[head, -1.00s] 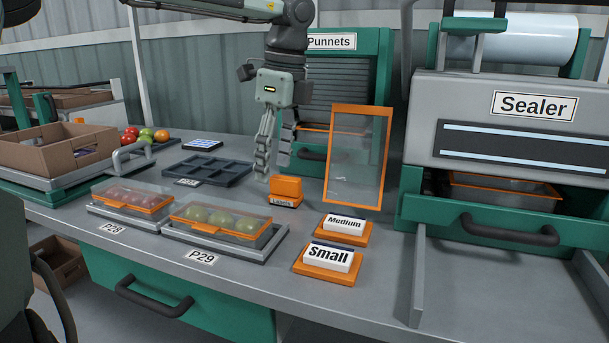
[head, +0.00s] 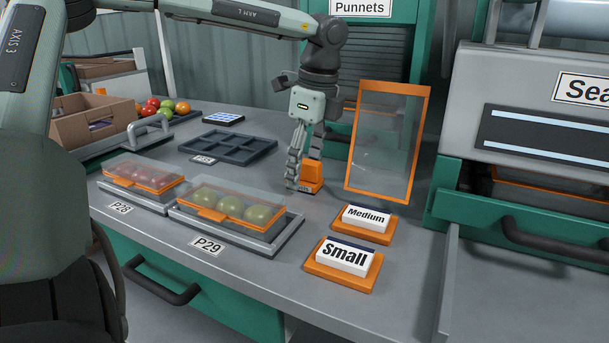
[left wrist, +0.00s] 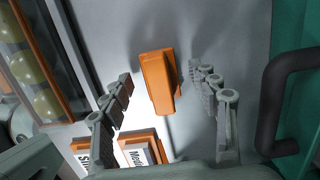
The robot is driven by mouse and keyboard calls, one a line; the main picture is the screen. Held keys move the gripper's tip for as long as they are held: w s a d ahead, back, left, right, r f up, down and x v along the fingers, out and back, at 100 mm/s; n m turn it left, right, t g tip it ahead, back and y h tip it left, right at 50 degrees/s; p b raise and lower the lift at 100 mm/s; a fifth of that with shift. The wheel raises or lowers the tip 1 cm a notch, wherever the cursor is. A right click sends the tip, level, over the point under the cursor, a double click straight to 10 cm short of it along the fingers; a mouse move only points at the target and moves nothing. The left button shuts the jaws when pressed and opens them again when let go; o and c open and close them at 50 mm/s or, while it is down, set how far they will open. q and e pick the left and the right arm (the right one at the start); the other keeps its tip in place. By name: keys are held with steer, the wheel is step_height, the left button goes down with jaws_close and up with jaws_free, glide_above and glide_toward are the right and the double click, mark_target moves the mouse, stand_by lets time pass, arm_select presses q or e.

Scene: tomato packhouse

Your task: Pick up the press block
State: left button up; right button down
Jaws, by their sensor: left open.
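The orange press block (head: 314,172) stands on the grey bench in front of the clear orange-framed panel. My left gripper (head: 304,172) points down over it, and one finger hides part of the block in the head view. In the left wrist view the press block (left wrist: 158,78) lies between the two spread fingers of my left gripper (left wrist: 160,75). A gap shows on each side of it, so the gripper is open and not holding it. My right gripper is not in view.
The orange-framed panel (head: 416,145) stands upright just right of the block. The Medium (head: 376,233) and Small (head: 355,286) blocks sit nearer the front. Covered tomato punnets at P28 (head: 120,208) and P29 (head: 208,245) are at left. A dark divided tray (head: 240,158) lies behind.

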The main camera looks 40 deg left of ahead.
arm_select(q)
steer(key=shift+f, duration=0.1)
steer(key=shift+c, duration=1.4)
steer(key=c, duration=1)
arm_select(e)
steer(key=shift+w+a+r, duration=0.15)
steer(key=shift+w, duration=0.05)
